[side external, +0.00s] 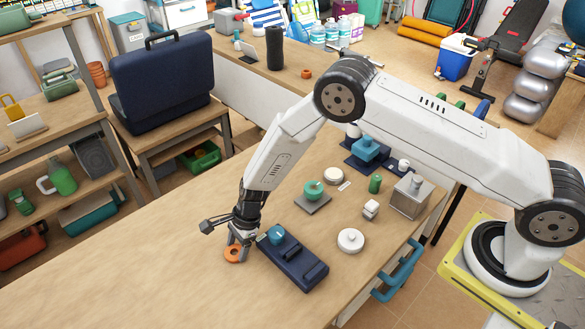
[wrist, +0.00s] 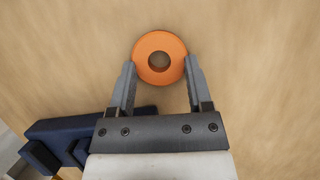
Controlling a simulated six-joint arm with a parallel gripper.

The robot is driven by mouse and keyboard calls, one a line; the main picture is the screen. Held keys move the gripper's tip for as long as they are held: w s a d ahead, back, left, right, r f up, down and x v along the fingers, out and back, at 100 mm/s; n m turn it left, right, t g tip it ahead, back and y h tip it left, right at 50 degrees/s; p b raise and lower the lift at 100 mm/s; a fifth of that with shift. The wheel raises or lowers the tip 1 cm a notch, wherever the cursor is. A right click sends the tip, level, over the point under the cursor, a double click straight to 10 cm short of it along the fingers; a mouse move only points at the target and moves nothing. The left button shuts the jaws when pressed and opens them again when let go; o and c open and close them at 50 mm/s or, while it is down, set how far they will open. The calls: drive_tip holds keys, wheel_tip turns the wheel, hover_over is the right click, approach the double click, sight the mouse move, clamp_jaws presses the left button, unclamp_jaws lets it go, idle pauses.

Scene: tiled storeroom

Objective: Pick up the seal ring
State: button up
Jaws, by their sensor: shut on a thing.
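The seal ring is an orange ring with a round hole. In the wrist view the seal ring (wrist: 174,47) lies between my fingertips, flat side to the camera. In the side external view the seal ring (side external: 230,256) is at tabletop level, left of the dark blue block. My gripper (wrist: 159,75) is shut on the ring, one finger against each side of its outer edge. In the side external view my gripper (side external: 238,246) points down at the table, and its fingers partly hide the ring. I cannot tell whether the ring touches the table.
A dark blue block (side external: 304,268) with a teal round part (side external: 276,233) stands close to the right of my gripper. A white disc (side external: 350,240), a grey plate (side external: 313,205) and a metal box (side external: 410,197) are further right. The wooden tabletop (side external: 150,285) is clear at left.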

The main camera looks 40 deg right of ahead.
drive_tip(key=shift+r, duration=0.1)
drive_tip(key=shift+r, duration=1.1)
drive_tip(key=s+d+r, duration=0.5)
drive_tip(key=s+r, duration=0.5)
drive_tip(key=s, duration=0.3)
drive_tip(key=shift+r, duration=0.3)
